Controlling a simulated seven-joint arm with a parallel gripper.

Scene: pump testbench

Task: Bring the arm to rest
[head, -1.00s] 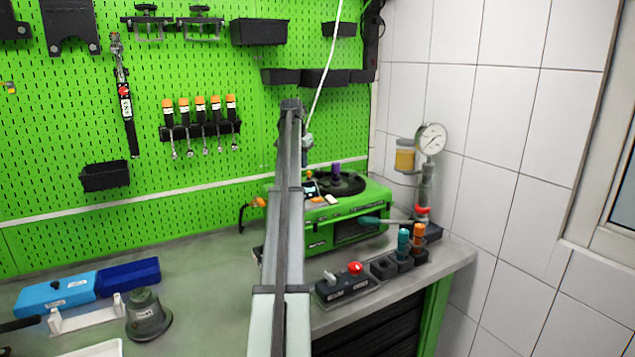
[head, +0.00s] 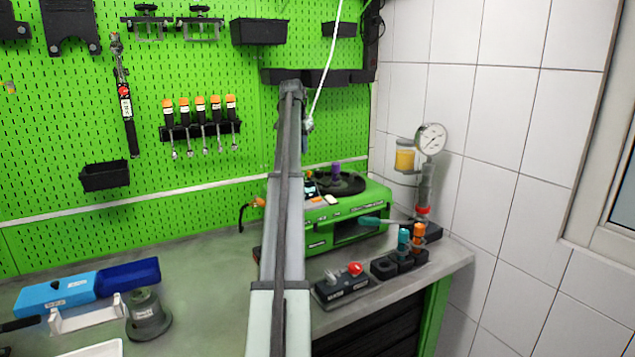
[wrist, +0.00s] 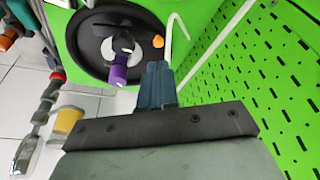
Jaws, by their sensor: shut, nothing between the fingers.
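My arm (head: 287,220) reaches forward over the bench, its far end in front of the green pegboard. My gripper (wrist: 157,82) shows in the wrist view with its fingers together and nothing between them. In the head view the gripper is mostly hidden behind my arm. The green pump testbench (head: 345,222) stands on the bench to the right of my arm. Its round black top with a purple knob (wrist: 118,74) shows beyond the fingers in the wrist view, apart from them.
A control box with a red button (head: 355,268) and a holder with teal and orange handles (head: 403,238) stand at the bench's right edge. A pressure gauge (head: 432,138) rises near the tiled wall. Blue boxes (head: 128,272) and a grey bell-shaped part (head: 147,315) lie left.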

